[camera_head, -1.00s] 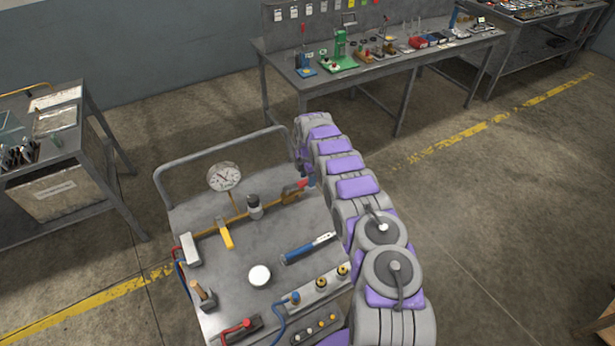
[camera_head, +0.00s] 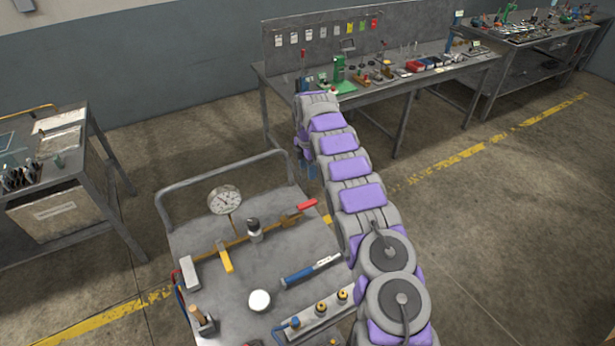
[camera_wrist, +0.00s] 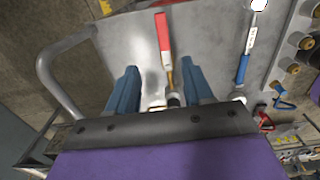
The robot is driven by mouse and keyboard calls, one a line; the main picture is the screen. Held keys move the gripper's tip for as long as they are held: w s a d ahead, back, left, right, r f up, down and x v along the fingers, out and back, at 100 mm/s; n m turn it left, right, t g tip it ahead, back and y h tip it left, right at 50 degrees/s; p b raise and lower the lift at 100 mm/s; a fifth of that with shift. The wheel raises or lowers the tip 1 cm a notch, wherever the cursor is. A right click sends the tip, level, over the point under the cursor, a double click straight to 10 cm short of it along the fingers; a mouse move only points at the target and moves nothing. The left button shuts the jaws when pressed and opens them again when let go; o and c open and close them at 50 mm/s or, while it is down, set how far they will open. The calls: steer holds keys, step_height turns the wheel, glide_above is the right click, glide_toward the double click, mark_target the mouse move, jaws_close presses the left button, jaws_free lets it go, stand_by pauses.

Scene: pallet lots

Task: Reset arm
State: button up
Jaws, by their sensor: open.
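My gripper (camera_wrist: 160,84) is open in the wrist view, its two blue fingers apart with nothing held between them. In the head view only a bit of its blue fingers (camera_head: 311,170) shows below the end of my arm, past the cart's right side. The red valve handle (camera_head: 302,206) sits on the brass pipe (camera_head: 240,242) on the grey cart (camera_head: 215,285). In the wrist view the red handle (camera_wrist: 163,32) lies beyond the fingertips, apart from them.
The cart also carries a gauge (camera_head: 224,200), a blue-handled tool (camera_head: 311,268), a white round piece (camera_head: 259,300) and a switch strip (camera_head: 320,318). A workbench (camera_head: 380,85) stands behind, a side table (camera_head: 55,190) at left. Floor at right is clear.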

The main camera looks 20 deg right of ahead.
steer(key=shift+r, duration=0.4)
steer(key=shift+r, duration=0.1)
steer(key=s+a+r+m+g+h+b, duration=0.1)
steer(key=s+a+r+m, duration=0.1)
steer(key=s+r+m, duration=0.65)
steer(key=s+a+r+m+b, duration=0.15)
steer(key=s+r+m, duration=0.25)
steer(key=s+r, duration=0.85)
steer(key=s+a+f+m, duration=0.2)
steer(key=s, duration=1)
steer(key=s+a+f+m+b, duration=0.1)
steer(key=s+a+f+m, duration=0.1)
steer(key=s, duration=0.9)
steer(key=s+a+f+m+y+b, duration=0.1)
steer(key=s+f+m, duration=0.3)
steer(key=s, duration=0.8)
steer(key=shift+s+a+f+g, duration=0.25)
steer(key=shift+s+a+g, duration=0.15)
steer(key=shift+a, duration=0.45)
steer(key=shift+w, duration=0.15)
